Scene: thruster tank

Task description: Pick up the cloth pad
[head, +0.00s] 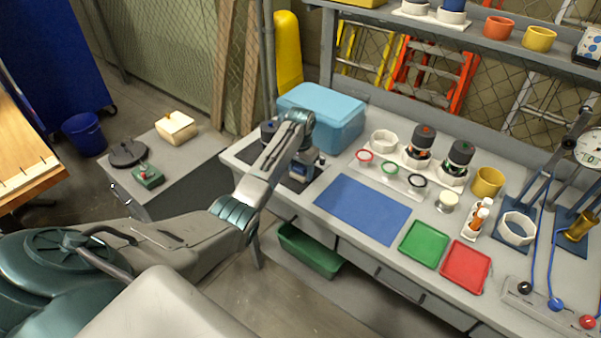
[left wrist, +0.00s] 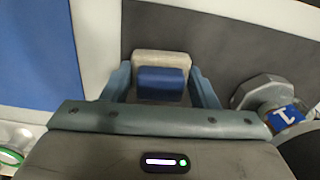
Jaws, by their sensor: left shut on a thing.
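The cloth pad (left wrist: 161,60) shows in the left wrist view as a beige block with a dark blue block on its near side. It sits between the two blue-grey fingers of my left gripper (left wrist: 161,84), which is shut on it. Behind it is the dark mat (left wrist: 230,45). In the head view my left gripper (head: 299,172) is low over the dark mat at the left end of the workbench, and the pad is hidden or too small to make out. I cannot tell whether the pad touches the mat. My right gripper is not in view.
A light blue box (head: 335,115) stands just behind my left gripper. A blue mat (head: 362,209) lies to its right, with green (head: 424,244) and red (head: 466,267) trays beyond. A grey faceted part (left wrist: 262,93) is close on the right in the left wrist view.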

